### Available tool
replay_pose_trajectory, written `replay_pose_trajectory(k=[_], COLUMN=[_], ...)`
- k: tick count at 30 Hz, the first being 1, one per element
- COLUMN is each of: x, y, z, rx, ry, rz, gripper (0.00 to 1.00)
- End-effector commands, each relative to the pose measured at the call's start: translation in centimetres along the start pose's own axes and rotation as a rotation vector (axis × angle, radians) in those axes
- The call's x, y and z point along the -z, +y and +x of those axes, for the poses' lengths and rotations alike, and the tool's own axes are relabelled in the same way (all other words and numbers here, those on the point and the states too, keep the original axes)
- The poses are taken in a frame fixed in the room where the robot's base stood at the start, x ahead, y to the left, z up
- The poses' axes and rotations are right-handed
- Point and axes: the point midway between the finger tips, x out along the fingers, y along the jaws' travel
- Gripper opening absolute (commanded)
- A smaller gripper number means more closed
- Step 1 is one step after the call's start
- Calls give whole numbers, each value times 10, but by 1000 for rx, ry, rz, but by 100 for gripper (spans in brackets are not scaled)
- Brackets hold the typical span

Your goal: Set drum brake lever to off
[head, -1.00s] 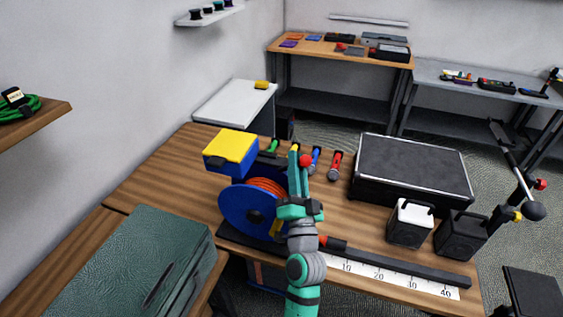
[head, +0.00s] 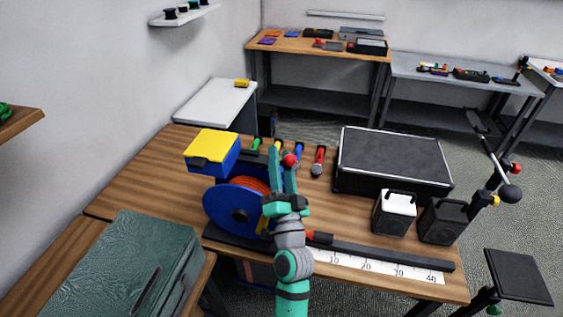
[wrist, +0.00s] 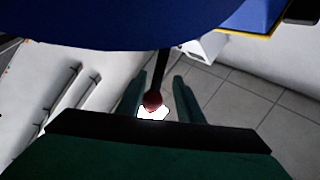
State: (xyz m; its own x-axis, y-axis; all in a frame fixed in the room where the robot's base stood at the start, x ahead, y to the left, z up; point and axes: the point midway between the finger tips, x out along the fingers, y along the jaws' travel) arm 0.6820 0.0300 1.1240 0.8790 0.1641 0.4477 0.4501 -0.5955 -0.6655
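The cable drum (head: 238,207) has blue flanges and orange cable and stands on the wooden table. Its brake lever shows in the wrist view as a dark rod (wrist: 162,68) with a red ball knob (wrist: 152,100). The red knob also shows in the head view (head: 290,160), beside the drum. My gripper (head: 283,156) is open, with its teal fingers apart. In the wrist view my gripper (wrist: 163,84) has the knob between its fingers, nearer the left one. I cannot tell whether either finger touches it. The lever's pivot is hidden.
A blue box with a yellow lid (head: 212,150) is close behind the drum. Coloured-handled tools (head: 318,161) lie behind my gripper. A black case (head: 395,163), two speaker-like boxes (head: 394,213) and a ruler strip (head: 380,268) are to the right. A green case (head: 125,265) lies front left.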

Motion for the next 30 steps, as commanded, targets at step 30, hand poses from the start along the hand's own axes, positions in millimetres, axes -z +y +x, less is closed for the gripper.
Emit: replay_pose_trajectory(k=[30], x=[1], y=[1], z=[-107], rx=[-1], ry=[2], rz=[-1], gripper=[33])
